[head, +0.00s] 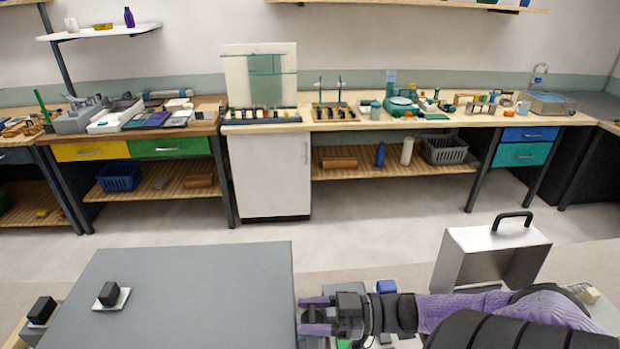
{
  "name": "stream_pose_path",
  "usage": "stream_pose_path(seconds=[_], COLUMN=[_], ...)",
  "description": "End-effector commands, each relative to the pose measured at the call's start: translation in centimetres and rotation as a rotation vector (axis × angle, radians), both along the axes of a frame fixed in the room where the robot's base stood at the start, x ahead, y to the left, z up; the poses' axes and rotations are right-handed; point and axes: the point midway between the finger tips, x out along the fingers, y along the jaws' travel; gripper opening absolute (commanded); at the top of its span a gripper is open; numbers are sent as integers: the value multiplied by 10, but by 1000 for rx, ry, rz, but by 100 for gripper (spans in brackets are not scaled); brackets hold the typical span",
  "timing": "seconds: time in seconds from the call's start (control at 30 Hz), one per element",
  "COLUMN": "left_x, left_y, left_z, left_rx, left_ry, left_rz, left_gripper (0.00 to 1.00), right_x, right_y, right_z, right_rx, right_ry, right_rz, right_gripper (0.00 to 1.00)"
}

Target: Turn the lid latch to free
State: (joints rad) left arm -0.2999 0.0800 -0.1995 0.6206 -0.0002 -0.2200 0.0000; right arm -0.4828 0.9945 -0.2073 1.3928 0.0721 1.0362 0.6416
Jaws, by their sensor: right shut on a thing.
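A large flat grey surface (200,285), which looks like a lid or box top, lies at the near left. A black block on a white plate (108,294) sits on it, and a similar black block (41,310) stands at its left edge. My right gripper (314,315) is at the right edge of the grey surface. Its two purple fingers are shut on a small dark knob, which looks like the lid latch; the fingers and the gripper body hide part of it. How far the latch is turned cannot be told. My left gripper is not in view.
A metal case with a black handle (492,253) stands open to the right, close behind my right forearm. A blue item (386,287) lies beside the wrist. Benches with glassware and tools (400,115) stand along the back wall. Open floor lies between.

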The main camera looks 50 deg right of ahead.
Motion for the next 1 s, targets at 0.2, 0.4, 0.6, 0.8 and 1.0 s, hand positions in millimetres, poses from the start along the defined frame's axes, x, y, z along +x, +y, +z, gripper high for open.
stream_pose_path(seconds=[0.2, 0.4, 0.6, 0.8, 1.0], left_x=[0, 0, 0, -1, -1], left_y=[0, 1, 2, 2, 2], left_z=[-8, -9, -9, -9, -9], left_rx=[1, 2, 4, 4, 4], left_ry=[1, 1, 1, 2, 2], left_rz=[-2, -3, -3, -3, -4], left_gripper=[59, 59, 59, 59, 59], right_x=[0, 0, 0, 0, 0], right_y=[0, 1, 1, 1, 1], right_z=[-1, -1, -1, -1, 0], right_rx=[-1, 0, 0, 0, 0], right_ry=[0, 1, 1, 1, 1], right_rz=[66, 88, 91, 91, 90], right_gripper=[0, 0, 0, 62, 91])
